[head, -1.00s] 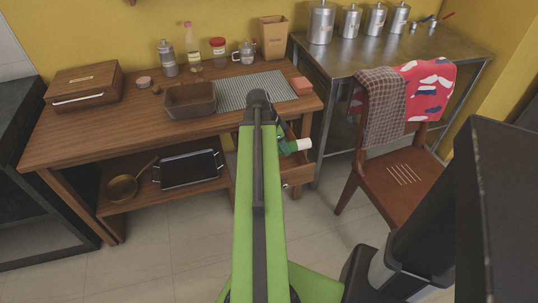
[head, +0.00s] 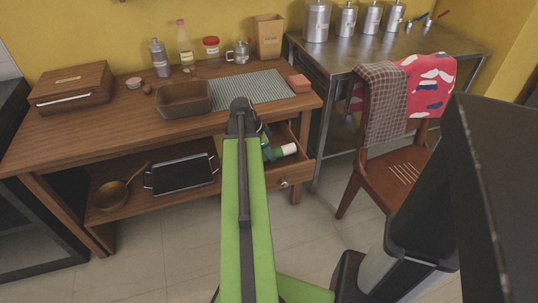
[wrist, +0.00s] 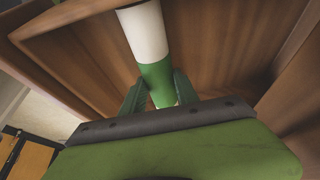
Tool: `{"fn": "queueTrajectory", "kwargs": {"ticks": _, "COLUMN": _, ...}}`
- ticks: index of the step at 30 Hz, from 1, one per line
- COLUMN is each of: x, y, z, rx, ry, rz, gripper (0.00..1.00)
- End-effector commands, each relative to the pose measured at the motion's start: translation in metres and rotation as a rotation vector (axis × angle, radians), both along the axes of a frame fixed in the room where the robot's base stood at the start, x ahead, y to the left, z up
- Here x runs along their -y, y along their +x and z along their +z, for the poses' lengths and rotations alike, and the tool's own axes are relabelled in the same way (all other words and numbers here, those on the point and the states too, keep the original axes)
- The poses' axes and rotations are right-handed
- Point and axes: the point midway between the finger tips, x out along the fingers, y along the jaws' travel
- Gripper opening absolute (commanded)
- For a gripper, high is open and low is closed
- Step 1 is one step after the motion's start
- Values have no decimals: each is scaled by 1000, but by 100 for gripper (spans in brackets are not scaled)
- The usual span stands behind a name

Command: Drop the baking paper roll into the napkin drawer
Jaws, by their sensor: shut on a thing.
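The baking paper roll (head: 288,150) is a tube with a white end and a green part. My gripper (wrist: 158,92) is shut on its green part, one finger on each side, in the wrist view. The white part of the roll (wrist: 143,35) points away from my gripper. The napkin drawer (head: 301,174) is pulled open under the right end of the wooden table. The roll is over or within the drawer's opening; its height above the floor of the drawer is hard to tell. Wooden drawer walls (wrist: 290,82) surround it in the wrist view. My arm hides part of the drawer.
The wooden table (head: 90,135) carries a loaf pan (head: 183,103), a grey mat (head: 250,90), a wooden box (head: 70,87) and bottles. A black tray (head: 182,174) lies on the lower shelf. A chair (head: 385,170) stands to the right.

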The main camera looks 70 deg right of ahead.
Motion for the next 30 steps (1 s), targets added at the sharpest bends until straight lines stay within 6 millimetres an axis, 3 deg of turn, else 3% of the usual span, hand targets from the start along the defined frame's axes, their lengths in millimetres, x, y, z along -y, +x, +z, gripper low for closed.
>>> {"fn": "queueTrajectory", "kwargs": {"ticks": 13, "x": 1, "y": -2, "z": -11, "rx": -1, "ry": -1, "rz": -3, "gripper": 0}}
{"fn": "queueTrajectory", "kwargs": {"ticks": 14, "x": 1, "y": -2, "z": -11, "rx": -1, "ry": -1, "rz": -3, "gripper": 40}}
{"fn": "queueTrajectory", "kwargs": {"ticks": 18, "x": 1, "y": -2, "z": -11, "rx": 0, "ry": -1, "rz": -4, "gripper": 58}}
{"fn": "queueTrajectory", "kwargs": {"ticks": 30, "x": 2, "y": -3, "z": -5, "rx": -1, "ry": 0, "rz": -4, "gripper": 58}}
